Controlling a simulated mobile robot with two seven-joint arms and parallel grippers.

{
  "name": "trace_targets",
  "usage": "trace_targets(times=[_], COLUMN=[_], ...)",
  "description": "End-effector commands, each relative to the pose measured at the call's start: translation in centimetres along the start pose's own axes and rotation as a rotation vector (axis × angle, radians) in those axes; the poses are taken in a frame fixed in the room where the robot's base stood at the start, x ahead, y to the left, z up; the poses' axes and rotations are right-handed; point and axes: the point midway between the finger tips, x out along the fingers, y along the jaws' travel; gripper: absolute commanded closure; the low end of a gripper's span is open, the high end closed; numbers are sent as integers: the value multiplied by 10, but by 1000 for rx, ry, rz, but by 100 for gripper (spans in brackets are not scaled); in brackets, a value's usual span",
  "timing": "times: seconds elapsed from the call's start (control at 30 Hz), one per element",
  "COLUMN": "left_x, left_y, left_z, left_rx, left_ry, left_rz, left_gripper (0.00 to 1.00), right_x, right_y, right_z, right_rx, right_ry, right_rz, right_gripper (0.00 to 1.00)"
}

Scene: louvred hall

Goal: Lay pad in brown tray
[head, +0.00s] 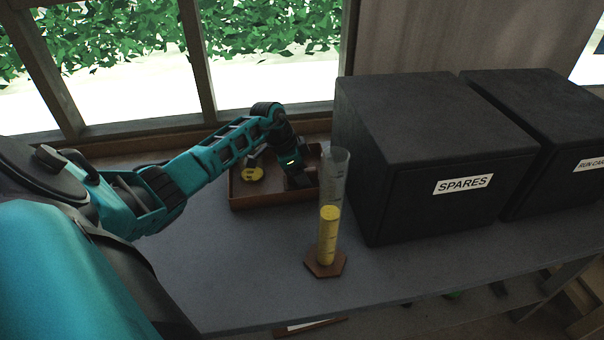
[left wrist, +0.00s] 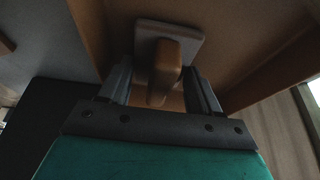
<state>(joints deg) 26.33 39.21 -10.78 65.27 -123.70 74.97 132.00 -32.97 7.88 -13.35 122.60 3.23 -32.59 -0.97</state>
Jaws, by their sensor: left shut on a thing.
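The brown tray (head: 248,205) lies on the grey bench near the window. My left gripper (head: 299,180) reaches down into its right part, partly behind the measuring cylinder. In the left wrist view my left gripper (left wrist: 163,92) is shut on the tan grip of the pad (left wrist: 146,29), a pale, flat, roughly square piece. The pad is against or just above the brown tray floor (left wrist: 235,35); I cannot tell whether it touches. In the head view the gripper hides the pad. My right gripper is not in view.
A yellow disc (head: 252,174) with dark marks lies in the tray's left part. A clear cylinder (head: 333,180) with yellow contents stands on a brown hexagonal base, close in front of the tray. A black SPARES box (head: 430,150) stands to the right. The bench front (head: 230,270) is clear.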

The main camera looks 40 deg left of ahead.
Motion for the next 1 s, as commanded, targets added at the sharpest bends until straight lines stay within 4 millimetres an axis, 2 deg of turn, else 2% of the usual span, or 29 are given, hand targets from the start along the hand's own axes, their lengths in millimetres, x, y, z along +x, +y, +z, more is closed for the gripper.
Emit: trace_targets(times=[0.13, 0.17, 0.23, 0.57, 0.67, 0.83, 1.0], left_x=[3, 3, 3, -2, -17, -54, -89], left_y=[0, 0, 0, 0, -1, -1, -1], left_z=[1, 1, 1, -1, -1, -1, -1], left_rx=[0, 1, 1, 1, 2, 2, 2], left_ry=[0, 0, 0, 1, 0, -2, -1], left_rz=[0, 0, 0, -1, -3, -4, -3], left_gripper=[61, 34, 27, 26, 26, 26, 26], right_x=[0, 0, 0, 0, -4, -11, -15], right_y=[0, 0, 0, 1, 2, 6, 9], right_z=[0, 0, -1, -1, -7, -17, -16], right_rx=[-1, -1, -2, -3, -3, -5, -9], right_ry=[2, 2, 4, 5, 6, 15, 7], right_rz=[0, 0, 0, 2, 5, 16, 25], right_gripper=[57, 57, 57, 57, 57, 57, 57])
